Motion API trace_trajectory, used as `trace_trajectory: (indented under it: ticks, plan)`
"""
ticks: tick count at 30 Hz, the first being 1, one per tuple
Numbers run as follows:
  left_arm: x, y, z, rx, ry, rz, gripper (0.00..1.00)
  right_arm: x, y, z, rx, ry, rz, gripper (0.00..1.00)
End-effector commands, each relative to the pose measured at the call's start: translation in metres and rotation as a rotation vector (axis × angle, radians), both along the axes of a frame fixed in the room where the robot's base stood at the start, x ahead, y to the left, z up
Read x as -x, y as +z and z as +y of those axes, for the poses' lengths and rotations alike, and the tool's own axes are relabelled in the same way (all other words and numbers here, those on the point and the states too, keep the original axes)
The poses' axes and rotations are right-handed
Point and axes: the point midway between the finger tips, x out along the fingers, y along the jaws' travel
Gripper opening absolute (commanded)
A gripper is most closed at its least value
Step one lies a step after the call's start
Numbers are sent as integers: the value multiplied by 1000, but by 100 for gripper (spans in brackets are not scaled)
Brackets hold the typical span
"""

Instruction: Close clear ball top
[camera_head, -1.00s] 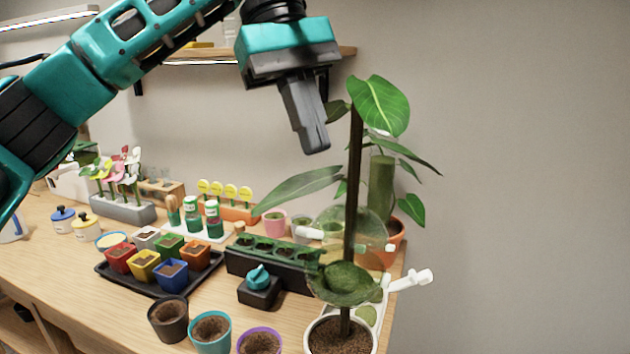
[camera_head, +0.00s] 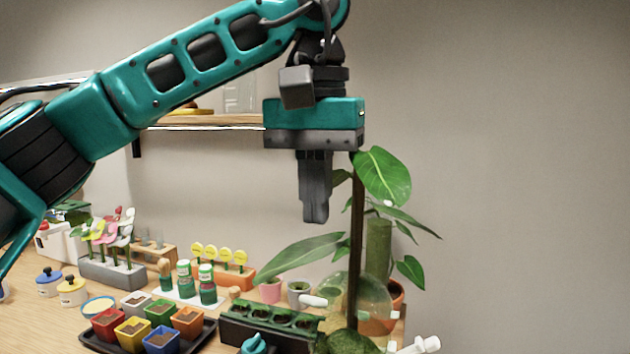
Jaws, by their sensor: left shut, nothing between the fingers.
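The clear ball (camera_head: 374,303) is a see-through shell around the dark stem (camera_head: 356,255) of the tall plant. Its clear top stands raised above a lower half with green moss (camera_head: 345,344), cut by the bottom edge. A white handle (camera_head: 313,301) sticks out at the left and another (camera_head: 420,345) at the lower right. My left gripper (camera_head: 315,219) is shut and empty, pointing straight down. It is above and left of the ball, apart from it, just left of the stem. My right gripper is not in view.
Big leaves (camera_head: 383,176) hang close right of my left gripper, and a long leaf (camera_head: 300,258) spreads below it. A black planter (camera_head: 268,327), a tray of colored pots (camera_head: 148,330) and other plant items crowd the table. A shelf (camera_head: 200,121) is behind my arm.

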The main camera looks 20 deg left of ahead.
Motion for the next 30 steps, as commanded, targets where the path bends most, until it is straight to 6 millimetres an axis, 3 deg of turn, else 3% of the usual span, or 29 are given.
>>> trace_trajectory:
  ticks: [1,5,12,30]
  plan:
    - [0,-15,1,-1,0,2,0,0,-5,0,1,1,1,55]
    - [-2,-40,1,-1,1,2,0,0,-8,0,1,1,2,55]
    - [14,-63,1,0,1,-2,0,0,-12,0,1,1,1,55]
    - [17,-70,1,1,2,-3,0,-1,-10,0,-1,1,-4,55]
